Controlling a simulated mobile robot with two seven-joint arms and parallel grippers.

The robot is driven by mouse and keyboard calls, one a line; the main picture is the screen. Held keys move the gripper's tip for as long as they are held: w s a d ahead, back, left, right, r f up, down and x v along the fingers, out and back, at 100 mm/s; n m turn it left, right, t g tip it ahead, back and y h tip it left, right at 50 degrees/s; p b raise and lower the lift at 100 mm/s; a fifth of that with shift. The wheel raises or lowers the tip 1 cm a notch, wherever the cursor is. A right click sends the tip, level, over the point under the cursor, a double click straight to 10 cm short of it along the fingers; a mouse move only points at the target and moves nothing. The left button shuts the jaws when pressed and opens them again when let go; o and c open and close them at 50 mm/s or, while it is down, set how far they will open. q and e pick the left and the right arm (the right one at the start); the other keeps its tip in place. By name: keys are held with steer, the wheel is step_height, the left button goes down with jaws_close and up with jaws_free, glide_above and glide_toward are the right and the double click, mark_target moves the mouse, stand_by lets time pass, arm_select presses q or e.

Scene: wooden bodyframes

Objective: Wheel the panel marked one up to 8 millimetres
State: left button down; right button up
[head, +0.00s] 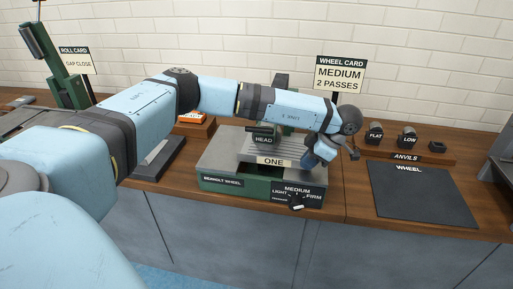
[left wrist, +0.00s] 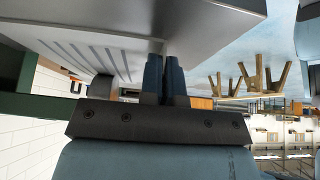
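The panel marked ONE (head: 273,161) is a light grey ridged sheet on the green and grey bench wheel (head: 225,184), under the part labelled HEAD (head: 263,139). My left arm reaches over from the left. My left gripper (head: 312,160) is at the panel's right end, partly hidden by my wrist. In the left wrist view, the two blue fingers (left wrist: 164,75) are close together at the edge of the ridged panel (left wrist: 85,55), with a thin pale edge between them. The wheel's knob (head: 297,201) sits below the LIGHT, MEDIUM and FIRM label. My right gripper is out of view.
The wheel card (head: 340,74) reads MEDIUM, 2 PASSES. An anvil rack (head: 410,150) with FLAT and LOW anvils stands right, behind a dark mat marked WHEEL (head: 425,195), which is empty. A green tool (head: 58,65) and a roll card (head: 75,58) stand at left.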

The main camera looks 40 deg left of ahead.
arm_select(q)
steer(key=shift+s+a+p, duration=0.3)
steer(key=shift+s+a, duration=0.25)
steer(key=shift+a, duration=0.35)
steer(key=shift+s+a+p, duration=0.3)
steer(key=shift+s+a, duration=0.3)
steer(key=shift+a, duration=0.35)
steer(key=shift+s+a+p, duration=0.3)
steer(key=shift+s+a, duration=0.25)
steer(key=shift+a, duration=0.35)
steer(key=c, duration=0.7)
jaws_free()
steer(key=shift+d, duration=0.15)
steer(key=shift+w+d+b, duration=0.15)
steer(key=shift+w+d, duration=0.5)
steer(key=shift+d, duration=0.35)
steer(key=shift+w+d+b, duration=0.15)
steer(key=shift+w+d, duration=0.5)
steer(key=shift+d, duration=0.35)
steer(key=shift+r, duration=0.1)
steer(key=shift+r+p, duration=2.3)
steer(key=shift+r, duration=1.15)
